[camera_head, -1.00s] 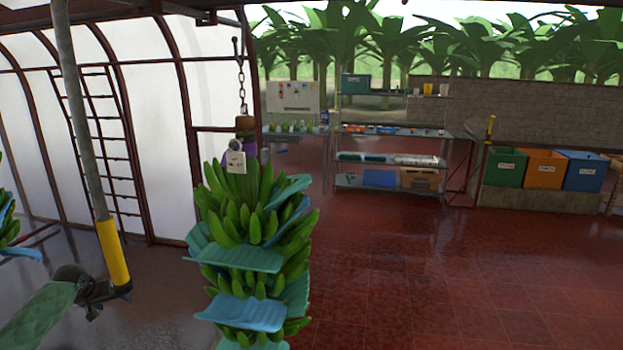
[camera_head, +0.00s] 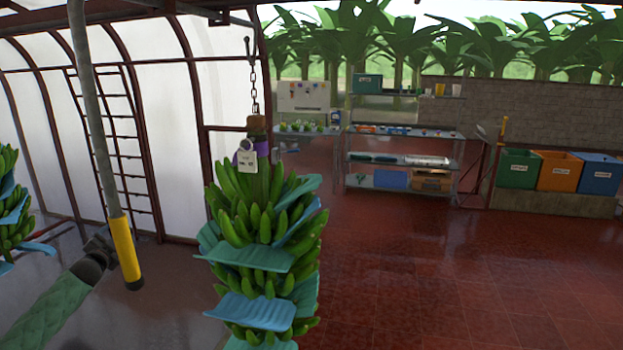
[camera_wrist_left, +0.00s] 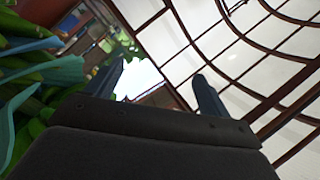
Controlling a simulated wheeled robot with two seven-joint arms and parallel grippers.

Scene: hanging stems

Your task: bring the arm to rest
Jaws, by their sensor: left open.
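My left arm comes in from the lower left in the head view, in a green sleeve. My left gripper (camera_head: 102,243) is a dark shape at its end, partly hidden by a grey pole with a yellow lower end, so its fingers are unclear there. In the left wrist view the two fingers of my left gripper (camera_wrist_left: 158,86) stand apart with nothing between them. A green banana bunch (camera_head: 258,230) with blue sheets between its hands hangs from a chain to the right of the gripper, apart from it. My right gripper is not in view.
The grey pole (camera_head: 124,250) hangs close by the left gripper. Another bunch (camera_head: 12,215) is at the left edge. Shelves (camera_head: 405,160) and green, orange and blue bins (camera_head: 558,172) stand farther back. The red floor at right is clear.

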